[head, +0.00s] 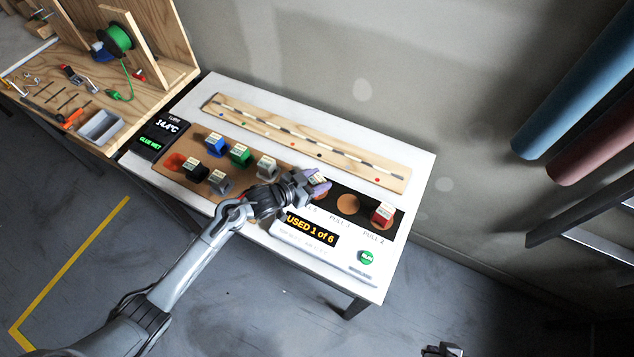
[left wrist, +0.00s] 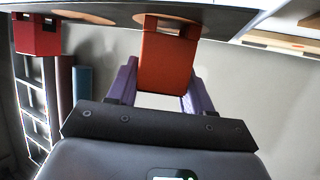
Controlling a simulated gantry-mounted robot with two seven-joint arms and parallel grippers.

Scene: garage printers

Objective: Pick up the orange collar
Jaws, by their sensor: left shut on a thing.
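The orange collar (left wrist: 166,62) sits between the two purple fingers of my left gripper in the left wrist view. My left gripper (head: 318,184) is shut on it, at the left end of the black strip on the white table. In the head view the fingers hide most of the collar and a pale label shows on top. In the wrist view the collar's far end is at the board; I cannot tell whether it touches. A dark part at the bottom edge of the head view may be my right gripper (head: 441,350); its fingers are unclear.
A red block (head: 382,214) stands at the strip's right end, and an empty round spot (head: 347,204) lies between. Blue (head: 216,144), green (head: 240,154), black, grey and white blocks stand on the brown mat. A wooden board (head: 300,140) lies behind. A display reads "USED 1 of 6".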

